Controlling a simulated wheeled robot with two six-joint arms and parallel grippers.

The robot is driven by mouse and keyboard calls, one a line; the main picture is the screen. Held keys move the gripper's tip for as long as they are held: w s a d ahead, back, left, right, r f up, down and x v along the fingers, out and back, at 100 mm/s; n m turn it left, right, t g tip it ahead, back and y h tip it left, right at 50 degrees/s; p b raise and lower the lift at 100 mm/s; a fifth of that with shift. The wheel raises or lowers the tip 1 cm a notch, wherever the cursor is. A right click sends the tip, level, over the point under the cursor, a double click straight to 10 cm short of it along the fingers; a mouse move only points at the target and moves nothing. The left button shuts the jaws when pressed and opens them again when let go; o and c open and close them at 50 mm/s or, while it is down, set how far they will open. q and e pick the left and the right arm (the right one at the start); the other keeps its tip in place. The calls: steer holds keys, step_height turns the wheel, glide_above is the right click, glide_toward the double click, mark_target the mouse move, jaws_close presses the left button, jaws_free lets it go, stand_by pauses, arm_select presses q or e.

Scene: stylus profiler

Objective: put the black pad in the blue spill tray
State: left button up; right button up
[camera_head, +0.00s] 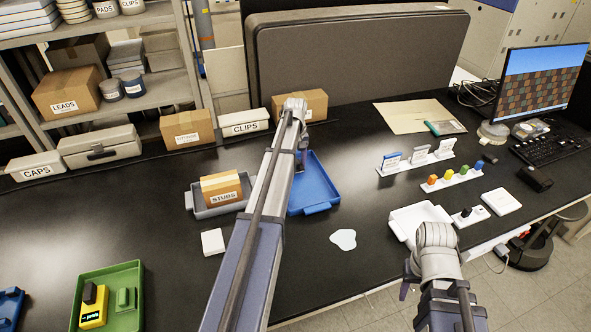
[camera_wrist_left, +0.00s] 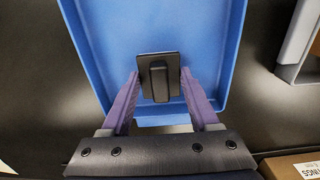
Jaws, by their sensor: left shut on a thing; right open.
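The blue spill tray (camera_head: 320,185) lies at the middle of the black bench in the head view, partly hidden by my left arm. My left gripper (camera_head: 301,165) is over the tray. In the left wrist view, my left gripper (camera_wrist_left: 160,78) is shut on the black pad (camera_wrist_left: 158,88), a dark square with a raised block grip. The pad shows against the floor of the blue tray (camera_wrist_left: 150,28); I cannot tell whether it touches it. My right gripper (camera_head: 407,284) is open at the bench's front edge, partly hidden by its own wrist.
A grey tray with a STUBS box (camera_head: 222,190) stands just left of the blue tray. A CLIPS box (camera_head: 244,122) and cartons stand behind. A white tray (camera_head: 418,216) is to the right. A green tray (camera_head: 122,280) is front left. A white puddle (camera_head: 344,239) lies in front.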

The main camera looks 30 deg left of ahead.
arm_select(q)
steer(key=shift+f, duration=0.55)
steer(key=shift+r, duration=0.15)
arm_select(e)
steer(key=shift+f, duration=0.45)
arm_select(q)
steer(key=o, duration=1.2)
arm_select(e)
steer(key=shift+f, duration=0.15)
arm_select(q)
step_height(320, 180, up, 12)
steer(key=p, duration=1.2)
arm_select(e)
step_height(320, 180, up, 12)
steer(key=shift+r, duration=0.2)
